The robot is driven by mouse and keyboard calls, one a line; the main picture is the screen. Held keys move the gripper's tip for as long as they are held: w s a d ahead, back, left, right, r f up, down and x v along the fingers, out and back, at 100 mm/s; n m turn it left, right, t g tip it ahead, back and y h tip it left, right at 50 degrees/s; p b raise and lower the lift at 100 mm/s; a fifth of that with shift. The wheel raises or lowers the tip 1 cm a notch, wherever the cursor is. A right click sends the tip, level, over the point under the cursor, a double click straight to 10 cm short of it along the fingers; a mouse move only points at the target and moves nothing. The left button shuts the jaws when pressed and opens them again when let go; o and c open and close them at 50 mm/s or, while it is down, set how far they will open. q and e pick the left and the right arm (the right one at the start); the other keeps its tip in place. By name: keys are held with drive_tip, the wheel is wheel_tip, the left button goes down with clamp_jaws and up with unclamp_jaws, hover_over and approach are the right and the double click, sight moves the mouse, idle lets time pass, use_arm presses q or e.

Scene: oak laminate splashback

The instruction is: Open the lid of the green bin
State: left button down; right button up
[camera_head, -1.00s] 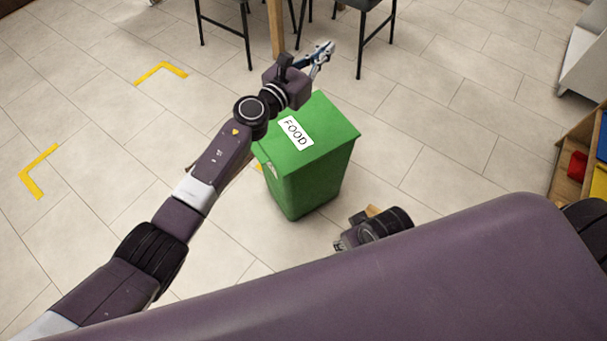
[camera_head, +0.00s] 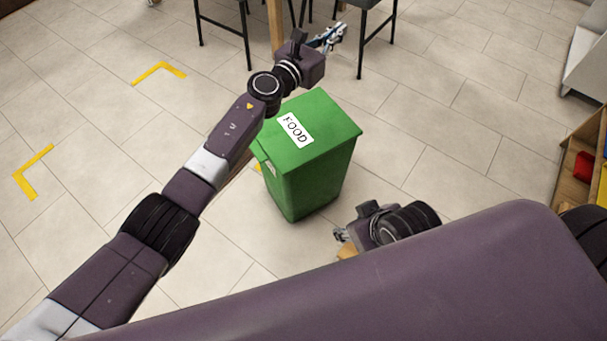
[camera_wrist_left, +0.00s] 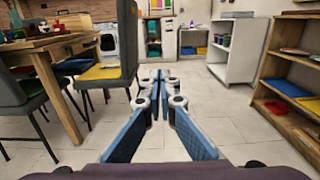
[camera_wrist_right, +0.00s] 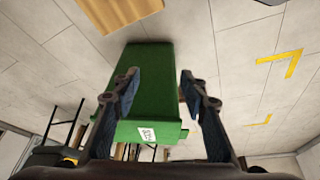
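The green bin (camera_head: 308,180) stands upright on the floor with its green lid (camera_head: 322,119) shut. A white FOOD label lies on the lid. My left gripper (camera_head: 331,38) is beyond the lid's far edge in the head view, apart from the bin. In the left wrist view its fingertips (camera_wrist_left: 161,76) are together with nothing between them. My right gripper (camera_head: 341,236) is low, in front of the bin and to its right, partly hidden by my body. In the right wrist view it is open (camera_wrist_right: 160,82) and empty, with the bin (camera_wrist_right: 152,80) behind the fingers.
Dark chairs (camera_head: 240,30) and a wooden table leg (camera_head: 275,28) stand just beyond the bin. A wooden shelf (camera_head: 570,165) with coloured items is at the right. Yellow corner marks (camera_head: 35,172) lie on the left floor. Tiled floor right of the bin is clear.

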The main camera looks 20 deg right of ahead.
use_arm(q)
drive_tip(key=b+x, duration=0.4)
drive_tip(key=b, duration=0.1)
drive_tip(key=shift+s, duration=0.1)
use_arm(e)
drive_tip(key=w+a+r+t+y, duration=0.1)
drive_tip(key=w+a+r+t, duration=0.2)
drive_tip(key=w+r+t, duration=0.3)
drive_tip(key=w+a+r+t+y, duration=0.2)
drive_tip(key=w+r+t, duration=0.4)
drive_tip(key=w+r, duration=0.4)
drive_tip(key=shift+w+a+r+n, duration=0.3)
drive_tip(key=shift+a+r, duration=0.25)
drive_tip(key=shift+a, duration=0.25)
drive_tip(key=shift+f, duration=0.1)
